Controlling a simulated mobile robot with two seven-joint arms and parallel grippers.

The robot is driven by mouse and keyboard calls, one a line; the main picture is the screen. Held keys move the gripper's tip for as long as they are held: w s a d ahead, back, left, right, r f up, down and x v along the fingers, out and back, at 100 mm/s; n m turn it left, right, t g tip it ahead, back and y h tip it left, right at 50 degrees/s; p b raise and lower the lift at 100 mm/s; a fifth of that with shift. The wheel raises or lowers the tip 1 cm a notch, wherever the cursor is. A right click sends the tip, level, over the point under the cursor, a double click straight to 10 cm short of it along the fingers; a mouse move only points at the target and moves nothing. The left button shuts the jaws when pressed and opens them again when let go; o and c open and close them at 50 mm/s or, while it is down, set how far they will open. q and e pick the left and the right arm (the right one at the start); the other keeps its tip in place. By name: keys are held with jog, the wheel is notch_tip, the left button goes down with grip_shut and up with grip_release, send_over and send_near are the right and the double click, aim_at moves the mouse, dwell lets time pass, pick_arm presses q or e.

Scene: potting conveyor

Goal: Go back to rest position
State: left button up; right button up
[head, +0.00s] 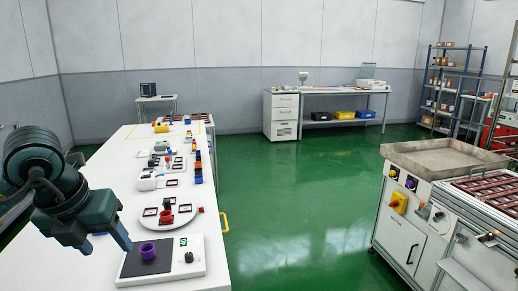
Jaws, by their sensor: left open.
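My left gripper (104,243) is at the lower left in the head view, over the near left part of the long white table (108,187). Its fingers point down and are apart, with nothing between them. A purple ring-shaped pot (148,250) stands on the black pad of a white device (192,243), just right of the fingers and apart from them. My right gripper is not in view.
A round white plate (182,219) with small dark frames and a red pot lies beyond the device. Several small parts line the table farther back. A steel-topped cabinet (440,155) stands at the right. The green floor (300,210) between is clear.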

pick_arm(q)
jog(key=s+d+f+m+g+h, duration=0.25)
jog(key=d+h, duration=0.25)
jog(key=d, duration=0.4)
jog(key=s+d+f+m+g+h, duration=0.1)
jog(key=s+d+f+g+h, duration=0.15)
jog(key=d+h, duration=0.4)
jog(key=d+r+n+t+h+p, duration=0.2)
jog(key=d+r+n+t+h, duration=0.15)
jog(key=d+n+h, duration=0.45)
jog(key=w+a+f+n+t+y, duration=0.2)
jog(key=a+f+n+t+y, duration=0.4)
jog(key=n, duration=0.5)
jog(key=w+a+f+n+t+y, duration=0.1)
jog(key=a+f+n+t+y, duration=0.2)
jog(key=f+n+t+y, duration=0.5)
jog(key=s+a+f+n+g+y, duration=0.1)
jog(key=s+f+n+g, duration=0.2)
jog(key=f, duration=0.5)
jog(key=s+a+f+n+g+y+p, duration=0.1)
jog(key=s+f+n+g, duration=0.2)
jog(key=s+f+n, duration=0.2)
notch_tip(320, 180, down, 3)
jog(key=s, duration=0.3)
jog(key=shift+a+f+y, duration=0.15)
jog(key=shift+a+y, duration=0.1)
jog(key=shift+y, duration=0.1)
